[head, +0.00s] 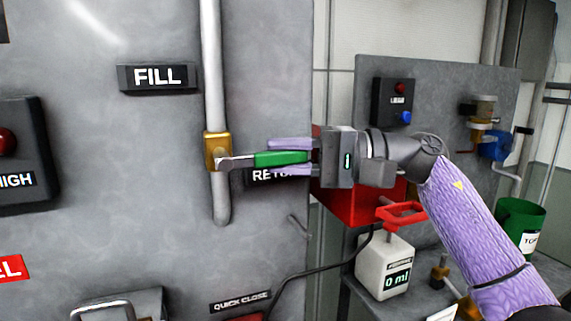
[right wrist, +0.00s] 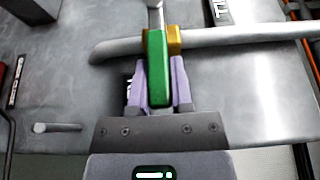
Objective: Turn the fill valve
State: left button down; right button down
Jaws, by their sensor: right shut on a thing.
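The fill valve is a brass body (head: 217,151) on a vertical grey pipe, below and right of the FILL label (head: 158,77). Its green-sleeved lever (head: 281,158) points right, about level, across the pipe. My right gripper (head: 291,157) has its two purple fingers on either side of the green sleeve and is shut on it. In the right wrist view the green lever (right wrist: 158,68) lies between the fingers, with the brass body (right wrist: 175,40) beside it. My left gripper is not in view.
A RETURN label (head: 262,175) is partly hidden behind the lever and gripper. A QUICK CLOSE label (head: 240,301) is lower down. Right of the panel are a red box (head: 350,203), a white jug reading 0 ml (head: 384,268) and a green bucket (head: 520,222).

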jog(key=shift+f, duration=0.1)
dwell(0.3)
jog(key=c, duration=0.5)
grip_release()
jog(key=d, duration=1)
jog(key=shift+s+b, duration=0.3)
jog(key=shift+s, duration=0.1)
